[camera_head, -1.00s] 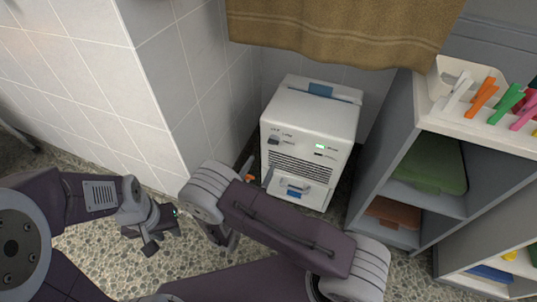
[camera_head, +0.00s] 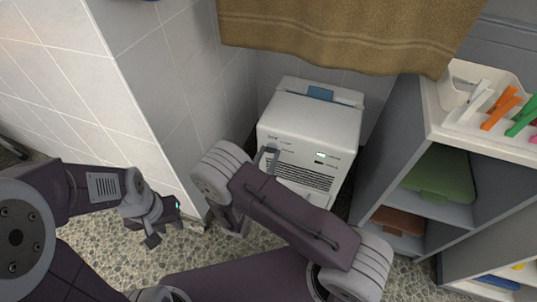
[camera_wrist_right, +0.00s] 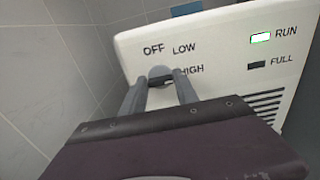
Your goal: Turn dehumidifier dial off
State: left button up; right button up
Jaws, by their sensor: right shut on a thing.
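The white dehumidifier (camera_head: 315,115) stands upright on the floor against the tiled wall. Its front carries a grey dial (camera_wrist_right: 160,74) beside the printed words OFF, LOW and HIGH, in the right wrist view. The RUN lamp (camera_wrist_right: 261,38) is lit green; the FULL lamp (camera_wrist_right: 256,65) is dark. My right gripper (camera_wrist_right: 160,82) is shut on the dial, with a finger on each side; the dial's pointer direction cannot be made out. It also shows at the panel in the head view (camera_head: 267,156). My left gripper (camera_head: 165,222) hangs low over the floor, away from the dehumidifier; its jaw opening is unclear.
A brown towel (camera_head: 345,35) hangs above and behind the dehumidifier. A grey shelf unit (camera_head: 385,150) with a green folded item (camera_head: 440,172) and a tray of pegs (camera_head: 462,100) stands close on the right. A tiled wall corner (camera_head: 150,110) is on the left.

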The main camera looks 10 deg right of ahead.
grip_shut()
jog(key=shift+r+n+p, duration=0.2)
jog(key=shift+n+p, duration=0.8)
jog(key=shift+p, duration=0.25)
jog(key=shift+n+p, duration=0.85)
jog(key=shift+n, duration=0.05)
jog(key=n+p, duration=0.2)
jog(key=n, duration=0.1)
jog(key=shift+a+f, duration=0.1)
jog(key=n+p, duration=0.1)
jog(key=n, duration=0.2)
jog(key=shift+f+p, duration=0.1)
jog(key=shift+p, duration=0.25)
jog(key=n+p, duration=0.1)
jog(key=n, duration=0.6)
jog(key=shift+w+f+n+p, duration=0.1)
jog(key=shift+f+n+p, duration=0.1)
jog(key=shift+n+p, duration=0.2)
jog(key=shift+n, duration=0.3)
